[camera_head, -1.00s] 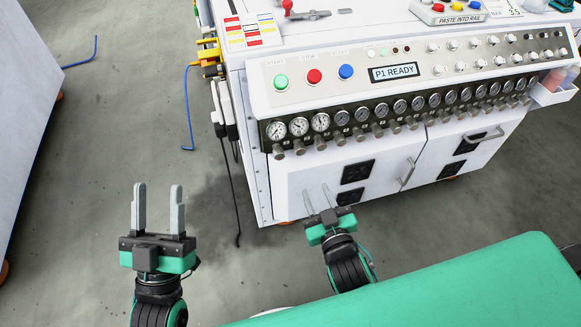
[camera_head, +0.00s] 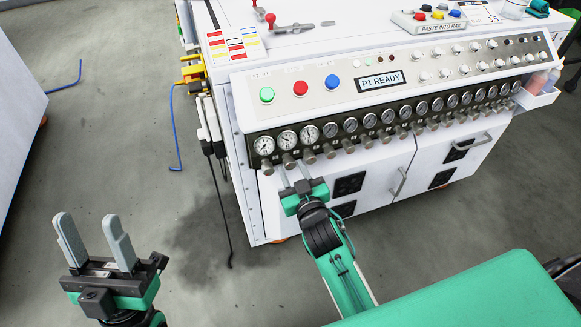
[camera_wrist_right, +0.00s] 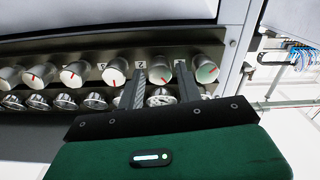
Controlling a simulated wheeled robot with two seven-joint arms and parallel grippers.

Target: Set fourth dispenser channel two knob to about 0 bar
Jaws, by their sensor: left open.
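A row of silver knobs (camera_head: 329,151) runs under a row of round gauges (camera_head: 351,125) on the white console front. I cannot tell from the labels which knob is the fourth dispenser's channel two. My right gripper (camera_head: 295,170) is open just below the second knob from the left (camera_head: 289,162). In the right wrist view, upside down, my right gripper's fingers (camera_wrist_right: 159,88) stand on either side of the second knob from the right (camera_wrist_right: 159,68). That knob has a red pointer mark; I cannot tell contact. My left gripper (camera_head: 94,240) is open and empty, away from the console.
Green, red and blue buttons (camera_head: 300,87) and a "P1 READY" display (camera_head: 382,80) sit above the gauges. Neighbouring knobs (camera_wrist_right: 206,68) stand close to the right gripper. Cabinet doors (camera_head: 383,170) with handles lie below.

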